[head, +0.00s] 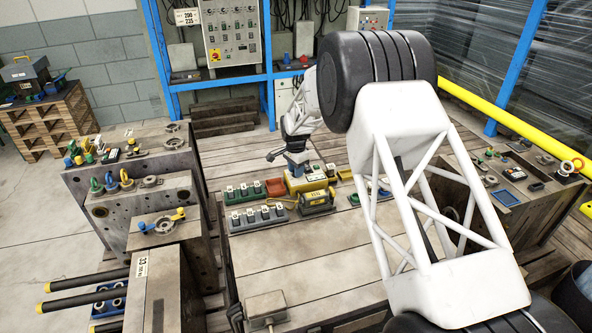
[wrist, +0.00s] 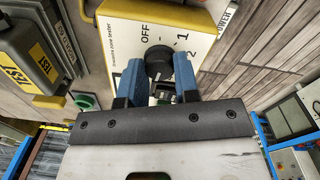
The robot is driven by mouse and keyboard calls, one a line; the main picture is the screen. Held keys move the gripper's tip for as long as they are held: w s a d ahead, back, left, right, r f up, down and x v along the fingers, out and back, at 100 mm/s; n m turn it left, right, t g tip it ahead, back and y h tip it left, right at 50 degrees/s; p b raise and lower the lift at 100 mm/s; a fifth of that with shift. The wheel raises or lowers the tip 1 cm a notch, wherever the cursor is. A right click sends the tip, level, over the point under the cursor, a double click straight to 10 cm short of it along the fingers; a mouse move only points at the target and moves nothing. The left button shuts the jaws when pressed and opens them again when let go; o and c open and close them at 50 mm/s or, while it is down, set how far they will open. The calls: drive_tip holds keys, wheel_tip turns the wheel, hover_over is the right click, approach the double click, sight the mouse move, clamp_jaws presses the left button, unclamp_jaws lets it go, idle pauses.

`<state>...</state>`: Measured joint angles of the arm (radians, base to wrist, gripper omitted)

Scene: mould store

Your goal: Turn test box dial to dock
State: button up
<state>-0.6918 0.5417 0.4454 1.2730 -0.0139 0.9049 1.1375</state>
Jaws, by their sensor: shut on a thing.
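The test box (wrist: 115,12) is a yellow case with a white face in the wrist view. Its face carries a round black dial (wrist: 158,58) and the marks OFF, 1 and 2. My gripper (wrist: 158,70) has its two blue fingers shut on the dial, one on each side. The fingers hide part of the face, so other marks and the dial's pointer cannot be made out. In the head view, my gripper (head: 296,168) is down at the yellow test box (head: 307,183) on the wooden bench, hiding its dial.
A grey unit with yellow TEST labels (wrist: 38,62) stands beside the box, also seen in the head view (head: 317,198). The front planks (head: 280,262) are mostly clear.

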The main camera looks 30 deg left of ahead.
drive_tip(key=shift+m, duration=0.4)
drive_tip(key=o, duration=0.9)
drive_tip(key=shift+r, duration=0.15)
drive_tip(key=shift+a+r, duration=0.1)
drive_tip(key=shift+r, duration=3.7)
